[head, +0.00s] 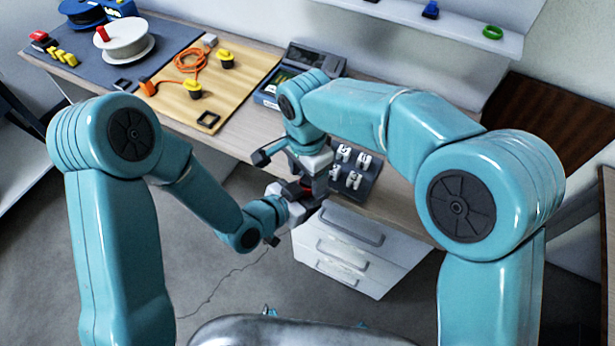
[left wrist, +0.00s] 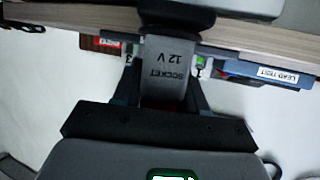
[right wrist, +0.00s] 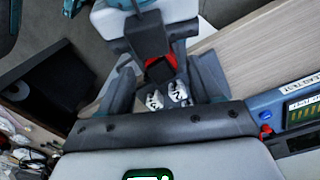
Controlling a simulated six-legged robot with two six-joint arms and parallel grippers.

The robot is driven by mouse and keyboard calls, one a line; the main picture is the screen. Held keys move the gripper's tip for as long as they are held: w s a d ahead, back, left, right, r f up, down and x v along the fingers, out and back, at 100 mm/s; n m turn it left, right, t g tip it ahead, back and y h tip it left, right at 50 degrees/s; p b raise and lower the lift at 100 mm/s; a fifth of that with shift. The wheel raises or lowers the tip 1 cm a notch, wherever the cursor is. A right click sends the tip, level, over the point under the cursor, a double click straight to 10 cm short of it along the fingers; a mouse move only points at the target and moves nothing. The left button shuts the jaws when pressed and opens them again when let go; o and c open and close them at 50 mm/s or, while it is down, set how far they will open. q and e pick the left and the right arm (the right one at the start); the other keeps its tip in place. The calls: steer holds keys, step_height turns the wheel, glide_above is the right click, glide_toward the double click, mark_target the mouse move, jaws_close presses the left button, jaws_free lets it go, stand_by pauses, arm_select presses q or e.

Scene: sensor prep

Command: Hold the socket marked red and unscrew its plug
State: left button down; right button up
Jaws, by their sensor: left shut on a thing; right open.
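The grey socket (left wrist: 168,88), lettered "SOCKET 12 V", is between the fingers of my left gripper (left wrist: 165,95) in the left wrist view. A dark part (left wrist: 176,14) is above it. My left gripper (head: 290,192) is shut on the socket, in front of the bench edge in the head view. A red part (right wrist: 160,66) shows between the open fingers of my right gripper (right wrist: 163,85) in the right wrist view. In the head view my right gripper (head: 312,168) is just above my left one. The plug is largely hidden, and I cannot tell whether the right fingers touch it.
A dark rack (head: 366,184) with several white pieces stands on the bench right behind the grippers. A blue tester (head: 268,92) and a wooden board (head: 240,75) with an orange cable (head: 188,62) lie farther back. White drawers (head: 345,250) are below.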

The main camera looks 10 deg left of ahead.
step_height(320, 180, up, 6)
steer(key=shift+a+r, duration=0.1)
steer(key=shift+c, duration=0.4)
steer(key=shift+f, duration=4)
steer(key=c, duration=1.1)
steer(key=o, duration=1.2)
steer(key=shift+r, duration=0.15)
